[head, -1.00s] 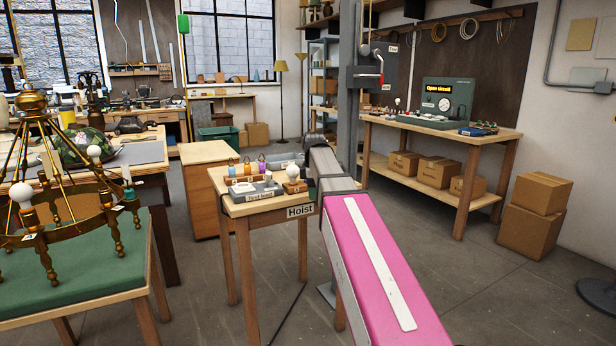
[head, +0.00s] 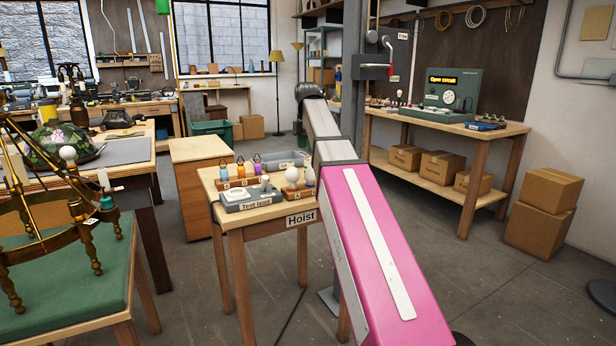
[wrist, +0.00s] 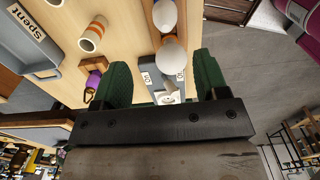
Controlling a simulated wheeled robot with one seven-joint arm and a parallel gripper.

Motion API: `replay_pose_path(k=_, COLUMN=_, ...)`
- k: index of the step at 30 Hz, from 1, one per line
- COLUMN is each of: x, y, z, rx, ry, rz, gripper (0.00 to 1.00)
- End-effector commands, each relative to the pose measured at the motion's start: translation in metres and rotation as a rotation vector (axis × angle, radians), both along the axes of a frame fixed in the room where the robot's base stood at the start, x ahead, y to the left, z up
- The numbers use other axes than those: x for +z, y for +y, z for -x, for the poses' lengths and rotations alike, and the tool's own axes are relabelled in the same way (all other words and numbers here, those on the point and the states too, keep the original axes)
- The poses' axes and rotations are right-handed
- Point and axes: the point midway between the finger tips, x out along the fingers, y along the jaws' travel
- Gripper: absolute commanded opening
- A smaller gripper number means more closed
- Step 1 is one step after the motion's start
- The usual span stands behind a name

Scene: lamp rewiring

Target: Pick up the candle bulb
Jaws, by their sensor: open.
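A wooden block labelled A (head: 298,190) stands on the small Hoist table. It holds a round white bulb (head: 292,174); a narrower pale bulb (head: 310,176), which looks like the candle bulb, shows at its right, partly beside my arm. In the wrist view two white bulbs show, a nearer one (wrist: 172,55) and a farther one (wrist: 165,14); I cannot tell surely which is the candle bulb. My gripper (wrist: 161,64) is open above the table, its green fingers on either side of the nearer bulb in the picture. Nothing is held. The head view does not show the gripper.
A grey Test lead block (head: 250,198) lies on the table close to the bulbs. Small coloured bottle-like items (head: 240,168) stand behind it. A grey tray labelled Spent (wrist: 35,35) is also on the table. A brass chandelier (head: 55,225) stands on a green-topped table at left.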

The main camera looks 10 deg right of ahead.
Motion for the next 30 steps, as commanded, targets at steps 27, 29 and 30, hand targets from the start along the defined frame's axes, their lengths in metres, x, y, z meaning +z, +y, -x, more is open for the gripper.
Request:
replay_pose_path(k=27, x=-0.096, y=-0.009, z=0.007, rx=0.0, ry=0.002, rz=0.0, gripper=0.67)
replay_pose_path(k=29, x=-0.102, y=-0.009, z=0.007, rx=0.0, ry=0.002, rz=0.0, gripper=0.67)
replay_pose_path(k=30, x=-0.105, y=-0.009, z=0.007, rx=0.0, ry=0.001, rz=0.0, gripper=0.67)
